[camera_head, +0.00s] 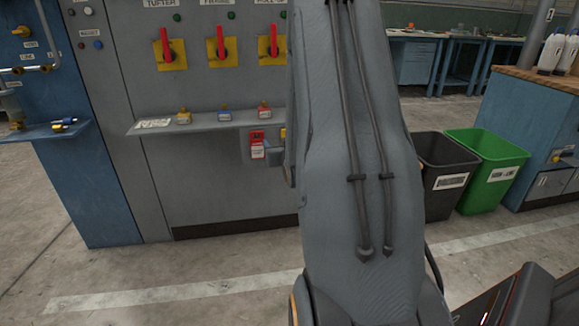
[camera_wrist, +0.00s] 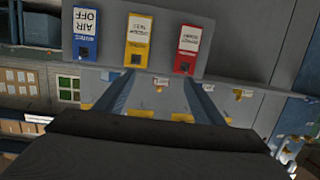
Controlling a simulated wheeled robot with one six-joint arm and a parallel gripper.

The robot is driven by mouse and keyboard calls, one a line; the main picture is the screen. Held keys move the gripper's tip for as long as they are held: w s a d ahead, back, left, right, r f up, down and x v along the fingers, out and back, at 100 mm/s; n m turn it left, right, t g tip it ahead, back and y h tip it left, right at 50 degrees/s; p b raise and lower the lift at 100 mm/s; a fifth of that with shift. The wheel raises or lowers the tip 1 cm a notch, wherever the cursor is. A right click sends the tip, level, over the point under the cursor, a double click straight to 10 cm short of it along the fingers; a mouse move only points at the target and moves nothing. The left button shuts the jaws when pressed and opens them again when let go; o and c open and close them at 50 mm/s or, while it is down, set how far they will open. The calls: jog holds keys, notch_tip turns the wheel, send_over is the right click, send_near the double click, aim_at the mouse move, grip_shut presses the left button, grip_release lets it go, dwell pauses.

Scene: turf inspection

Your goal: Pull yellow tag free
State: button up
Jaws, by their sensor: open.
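The yellow tag (camera_wrist: 138,40) hangs on the grey panel between a blue tag (camera_wrist: 85,33) and a red tag (camera_wrist: 187,50) in the wrist view, where the lettering is upside down. In the head view only a thin edge of the yellow tag (camera_head: 283,133) shows beside my arm, right of the red tag (camera_head: 257,145). My gripper (camera_wrist: 158,80) is open and empty. Its two fingers reach toward the tag row, with the yellow tag beyond the left finger's tip and the red tag beyond the right one's. Contact cannot be told. My arm hides the blue tag in the head view.
A narrow shelf (camera_head: 210,122) with small lock-like items juts out above the tags. Red rotary switches (camera_head: 221,45) on yellow plates sit higher up. A black bin (camera_head: 445,175) and a green bin (camera_head: 493,170) stand to the right. The floor before the cabinet is clear.

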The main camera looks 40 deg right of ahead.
jog(key=w+d+f+h+b, duration=0.1)
jog(key=w+d+b, duration=0.1)
jog(key=w+d, duration=0.1)
jog(key=w+d+f+m+t+h+b, duration=0.1)
jog(key=w+d+f+b, duration=0.1)
jog(key=d, duration=0.4)
jog(key=shift+w+f+b, duration=0.25)
jog(key=shift+w+b, duration=0.15)
jog(key=shift+b, duration=0.35)
jog(key=shift+d, duration=0.1)
jog(key=shift+r, duration=0.1)
jog(key=c, duration=1.1)
